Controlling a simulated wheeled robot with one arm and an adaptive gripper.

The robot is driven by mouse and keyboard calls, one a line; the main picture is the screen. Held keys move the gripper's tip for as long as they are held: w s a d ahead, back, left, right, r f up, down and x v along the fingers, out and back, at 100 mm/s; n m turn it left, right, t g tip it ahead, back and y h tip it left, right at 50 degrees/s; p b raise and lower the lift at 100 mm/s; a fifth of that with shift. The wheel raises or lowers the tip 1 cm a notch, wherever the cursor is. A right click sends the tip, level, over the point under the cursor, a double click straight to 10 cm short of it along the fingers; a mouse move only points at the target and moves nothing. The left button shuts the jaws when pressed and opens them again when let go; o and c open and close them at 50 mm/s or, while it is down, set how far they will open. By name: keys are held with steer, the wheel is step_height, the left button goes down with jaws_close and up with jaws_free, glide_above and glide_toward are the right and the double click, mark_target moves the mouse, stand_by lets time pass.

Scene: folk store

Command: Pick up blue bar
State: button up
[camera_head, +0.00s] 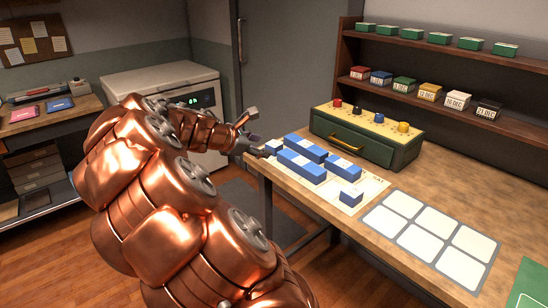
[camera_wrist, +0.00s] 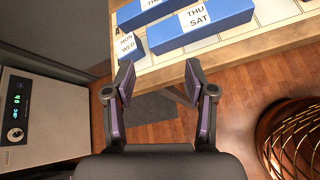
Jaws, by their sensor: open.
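Several blue bars lie on a pale printed board (camera_head: 374,187) at the near-left end of the wooden table. They include a back long bar (camera_head: 306,147), a front long bar (camera_head: 301,166), a right bar (camera_head: 343,169) and a short block (camera_head: 350,196). In the wrist view, a long blue bar (camera_wrist: 222,28) has a white label reading THU and SAT. A small block (camera_wrist: 131,47) beside it reads MON and WED. My gripper (camera_wrist: 158,74) is open and empty, just off the table's edge. In the head view, my gripper (camera_head: 259,149) is at the table's left corner, near the bars.
A green box with a yellow knobbed top (camera_head: 365,133) stands behind the bars. A six-panel white board (camera_head: 432,235) lies to the right. Shelves (camera_head: 440,60) with small boxes rise behind. A white appliance (camera_head: 165,85) stands left, with floor between it and the table.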

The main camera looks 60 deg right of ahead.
mark_target(273, 144)
steer(key=w+d+f+n, duration=0.1)
steer(key=d+n, duration=0.1)
steer(key=w+d+f+n+h+b, duration=0.1)
steer(key=w+d+f+n, duration=0.1)
steer(key=d, duration=0.1)
steer(key=w+d+f+n+b, duration=0.1)
steer(key=w+d+f, duration=0.1)
steer(key=shift+w+d+f+n+t+h, duration=0.2)
steer(key=shift+w+d+n+t+h, duration=0.1)
steer(key=shift+n+t+h, duration=0.1)
steer(key=shift+d+f, duration=0.25)
steer(key=shift+d, duration=0.3)
steer(key=shift+x, duration=3.35)
steer(key=shift+r, duration=0.1)
steer(key=c, duration=0.8)
steer(key=shift+c, duration=0.2)
steer(key=shift+r, duration=0.1)
